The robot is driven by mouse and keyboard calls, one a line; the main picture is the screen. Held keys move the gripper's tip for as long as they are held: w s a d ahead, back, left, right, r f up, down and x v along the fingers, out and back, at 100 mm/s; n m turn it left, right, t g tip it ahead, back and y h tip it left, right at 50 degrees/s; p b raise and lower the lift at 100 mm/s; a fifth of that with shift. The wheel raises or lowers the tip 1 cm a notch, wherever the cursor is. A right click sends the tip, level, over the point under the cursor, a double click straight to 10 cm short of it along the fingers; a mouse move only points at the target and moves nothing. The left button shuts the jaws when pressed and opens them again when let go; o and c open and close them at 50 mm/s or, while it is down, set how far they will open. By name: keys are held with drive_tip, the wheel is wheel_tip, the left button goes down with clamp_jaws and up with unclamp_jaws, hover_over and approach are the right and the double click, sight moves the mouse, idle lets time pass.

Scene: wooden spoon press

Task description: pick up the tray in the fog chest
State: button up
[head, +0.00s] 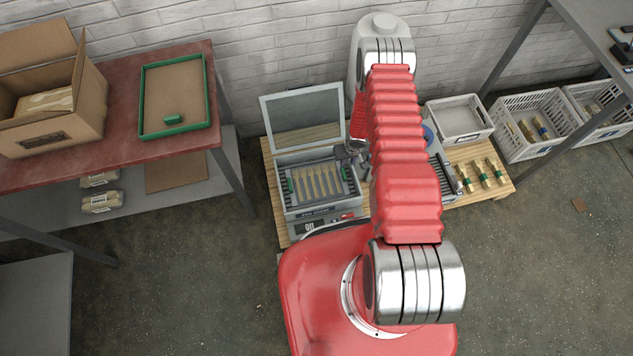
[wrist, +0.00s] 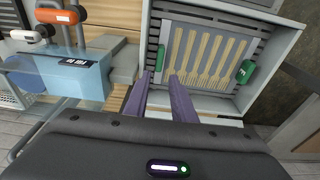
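The fog chest (head: 318,207) is a grey box with its clear-paned lid (head: 302,112) standing open. Inside lies the dark grey tray with a row of several pale wooden utensils (head: 318,182) and a green grip at each side (head: 291,186). In the wrist view the chest's pale wall (wrist: 283,50) frames the utensils (wrist: 205,58), with one green grip (wrist: 245,71) at right and the other (wrist: 160,57) near the fingertips. My gripper (wrist: 164,78) is open and empty, its purple fingers apart at the tray's near left side. Contact cannot be told. In the head view my arm mostly hides it.
A grey bin (head: 459,120) and banded bundles (head: 483,173) stand right of my arm on the wooden platform. White crates (head: 535,122) are farther right. A red table (head: 110,160) at left holds a cardboard box (head: 50,95) and a green-rimmed tray (head: 174,129).

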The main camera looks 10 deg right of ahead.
drive_tip(key=shift+f, duration=0.15)
hover_over(344, 172)
drive_tip(key=s, duration=0.1)
drive_tip(key=shift+a+f, duration=0.1)
drive_tip(key=shift+f, duration=4)
drive_tip(key=shift+w+f, duration=0.15)
drive_tip(key=shift+f, duration=1.15)
drive_tip(key=shift+w+f, duration=0.15)
drive_tip(key=shift+f, duration=1.15)
drive_tip(key=shift+c, duration=0.2)
clamp_jaws()
